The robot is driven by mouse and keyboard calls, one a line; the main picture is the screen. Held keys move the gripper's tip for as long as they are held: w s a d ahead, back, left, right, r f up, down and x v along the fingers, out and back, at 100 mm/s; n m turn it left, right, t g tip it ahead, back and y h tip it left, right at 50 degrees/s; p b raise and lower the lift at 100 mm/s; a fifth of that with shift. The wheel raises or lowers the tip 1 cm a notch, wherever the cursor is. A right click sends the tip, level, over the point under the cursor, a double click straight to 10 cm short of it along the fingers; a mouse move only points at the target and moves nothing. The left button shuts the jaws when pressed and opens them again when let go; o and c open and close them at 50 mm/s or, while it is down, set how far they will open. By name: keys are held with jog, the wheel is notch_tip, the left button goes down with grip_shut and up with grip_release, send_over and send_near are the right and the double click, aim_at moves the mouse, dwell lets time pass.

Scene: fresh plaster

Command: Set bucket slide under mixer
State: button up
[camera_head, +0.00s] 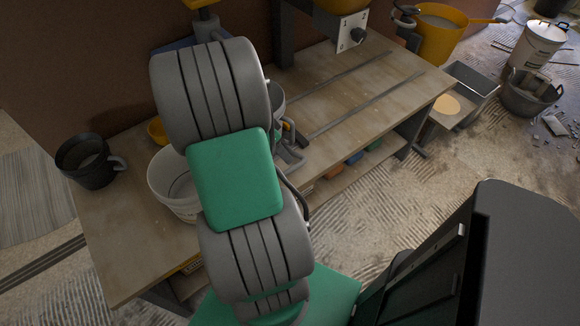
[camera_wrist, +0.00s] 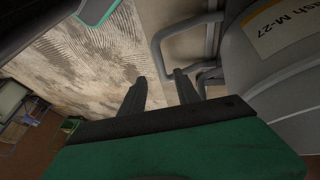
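The grey bucket (camera_wrist: 285,75), with a label ending "ash M-27", fills the right of the wrist view. Its loop handle (camera_wrist: 158,52) sticks out to the left. My gripper (camera_wrist: 161,77) is open, its two dark fingertips apart at the handle's lower end. The handle's bar shows between the tips; I cannot tell whether they touch it.
The wooden bench (camera_head: 345,105) carries two metal rails (camera_head: 365,104), clear to the right of my arm. A white bucket (camera_head: 165,192) and a black mug (camera_head: 88,162) stand at its left. A yellow bucket (camera_head: 440,35), grey trough (camera_head: 472,82) and dark bucket (camera_head: 530,95) are beyond its right end.

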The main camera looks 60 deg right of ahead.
aim_at(293, 167)
jog(key=x, duration=0.7)
jog(key=shift+f, duration=0.1)
jog(key=shift+c, duration=0.5)
grip_shut()
dwell(0.6)
